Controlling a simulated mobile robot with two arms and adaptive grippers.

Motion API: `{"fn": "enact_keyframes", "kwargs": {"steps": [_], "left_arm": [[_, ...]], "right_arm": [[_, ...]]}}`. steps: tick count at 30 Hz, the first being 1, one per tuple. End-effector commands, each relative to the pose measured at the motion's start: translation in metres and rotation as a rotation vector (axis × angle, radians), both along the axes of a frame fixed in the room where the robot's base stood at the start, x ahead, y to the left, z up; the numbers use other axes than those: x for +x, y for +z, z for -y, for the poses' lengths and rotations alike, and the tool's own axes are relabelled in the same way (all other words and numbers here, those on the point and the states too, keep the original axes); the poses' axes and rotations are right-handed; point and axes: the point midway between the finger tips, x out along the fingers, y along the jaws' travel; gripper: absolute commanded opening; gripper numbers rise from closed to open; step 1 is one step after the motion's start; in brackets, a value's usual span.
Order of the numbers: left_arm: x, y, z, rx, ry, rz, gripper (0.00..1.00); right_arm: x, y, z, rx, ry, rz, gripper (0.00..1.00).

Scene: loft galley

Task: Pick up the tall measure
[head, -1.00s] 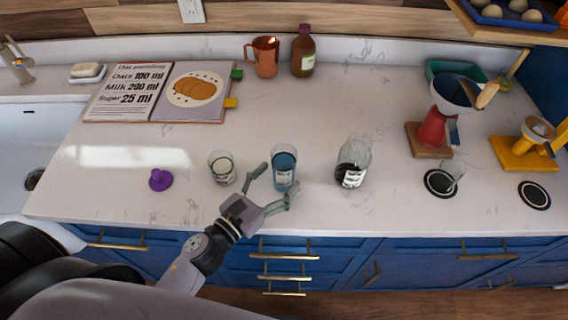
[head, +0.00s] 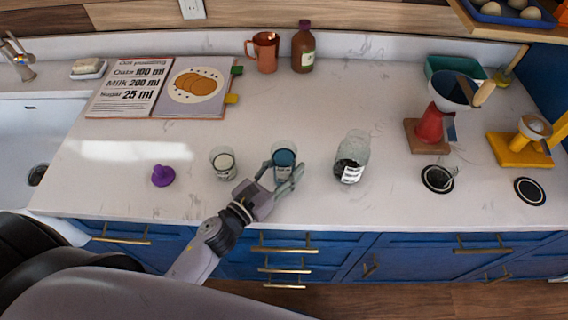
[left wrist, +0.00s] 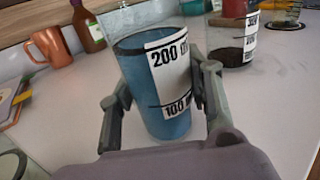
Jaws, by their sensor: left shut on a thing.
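A clear measure with blue contents (head: 284,157) stands upright near the counter's front edge. In the left wrist view this blue measure (left wrist: 172,112) shows a white label with marks at 200 ml and 100. My left gripper (head: 282,174) is shut on it, with one finger on each side of its wall. The measure appears to stand on the counter still; its base is partly hidden by the gripper. A small measure with pale contents (head: 222,162) stands to the left, and a larger clear one with dark contents (head: 350,158) to the right. My right gripper is not in view.
A purple knobbed object (head: 163,176) lies left of the measures. An open recipe book (head: 160,88), copper mug (head: 263,52) and brown bottle (head: 303,48) are at the back. A red funnel stand (head: 432,128) and dark round coasters (head: 437,179) are at right.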

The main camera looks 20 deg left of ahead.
Motion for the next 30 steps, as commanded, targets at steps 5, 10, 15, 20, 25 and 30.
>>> {"fn": "enact_keyframes", "kwargs": {"steps": [5,10,15,20,25,30], "left_arm": [[-0.0001,0.0,0.0,0.0,0.0,0.0,0.27],[-0.0002,0.0,0.0,0.0,0.0,0.0,0.15],[0.0,0.0009,0.0002,-0.001,-0.001,0.002,0.08],[0.0,0.0009,0.0002,-0.001,-0.001,0.002,0.08],[0.0001,0.0027,0.0002,-0.001,-0.001,0.002,0.08],[0.0003,0.0084,0.0003,0.001,-0.002,0.003,0.08]], "right_arm": [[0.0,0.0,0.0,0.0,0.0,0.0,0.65],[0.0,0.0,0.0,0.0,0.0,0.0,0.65],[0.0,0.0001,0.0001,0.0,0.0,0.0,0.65],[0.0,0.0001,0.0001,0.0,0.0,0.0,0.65],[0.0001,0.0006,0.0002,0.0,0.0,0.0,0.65],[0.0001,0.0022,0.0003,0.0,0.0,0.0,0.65]]}}
